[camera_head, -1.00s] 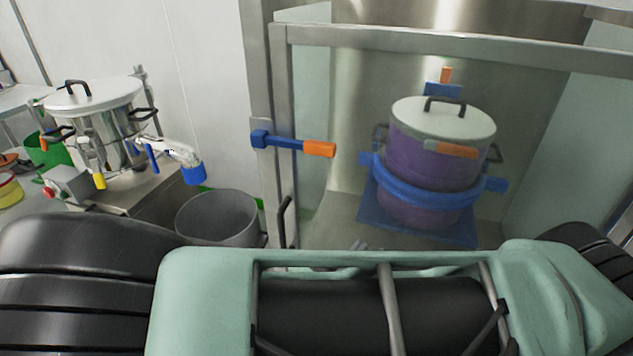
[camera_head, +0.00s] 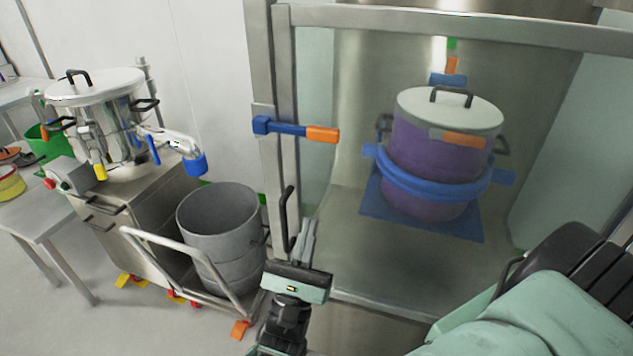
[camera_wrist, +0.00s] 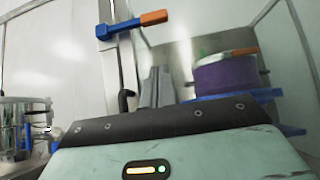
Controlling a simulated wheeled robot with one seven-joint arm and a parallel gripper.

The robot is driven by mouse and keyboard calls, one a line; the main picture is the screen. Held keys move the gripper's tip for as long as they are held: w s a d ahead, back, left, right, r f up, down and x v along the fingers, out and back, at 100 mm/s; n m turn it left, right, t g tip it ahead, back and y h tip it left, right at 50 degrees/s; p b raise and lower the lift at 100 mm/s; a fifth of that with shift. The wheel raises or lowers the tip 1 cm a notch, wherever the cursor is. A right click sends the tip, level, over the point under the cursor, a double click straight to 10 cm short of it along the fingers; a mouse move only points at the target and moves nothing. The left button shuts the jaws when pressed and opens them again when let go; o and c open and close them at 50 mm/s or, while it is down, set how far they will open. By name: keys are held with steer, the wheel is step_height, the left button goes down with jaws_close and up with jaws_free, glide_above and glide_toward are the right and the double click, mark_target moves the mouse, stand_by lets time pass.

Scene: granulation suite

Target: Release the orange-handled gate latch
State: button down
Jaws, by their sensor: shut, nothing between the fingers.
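The gate latch (camera_head: 296,130) is a blue bar with an orange handle at its right end. It lies level across the gate's left post and frame. In the wrist view the latch (camera_wrist: 133,24) shows at the top, above my fingers. My gripper (camera_head: 307,228) is below the latch in the head view, beside the black gate handle (camera_head: 284,215), pointing up. Its fingers are together and empty, apart from the latch. In the wrist view my gripper (camera_wrist: 157,78) shows as grey fingers. The gate (camera_head: 288,90) has a metal frame with a clear panel and appears closed.
Behind the gate a purple pot (camera_head: 440,165) with a white lid sits in a blue ring holder. Left of the gate, a grey bin (camera_head: 215,215) stands on a wheeled cart (camera_head: 190,275). A steel vessel (camera_head: 100,110) stands on a cabinet at left. Floor at lower left is clear.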

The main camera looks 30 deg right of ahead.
mark_target(295, 130)
steer(key=p+x, duration=0.1)
steer(key=x, duration=0.8)
steer(key=shift+r, duration=0.25)
step_height(295, 130, up, 3)
steer(key=shift+w+d+r+p, duration=0.1)
steer(key=shift+d+p, duration=0.05)
steer(key=shift+p, duration=0.3)
steer(key=shift+r, duration=0.45)
steer(key=shift+r+p, duration=0.15)
steer(key=shift+p, duration=0.2)
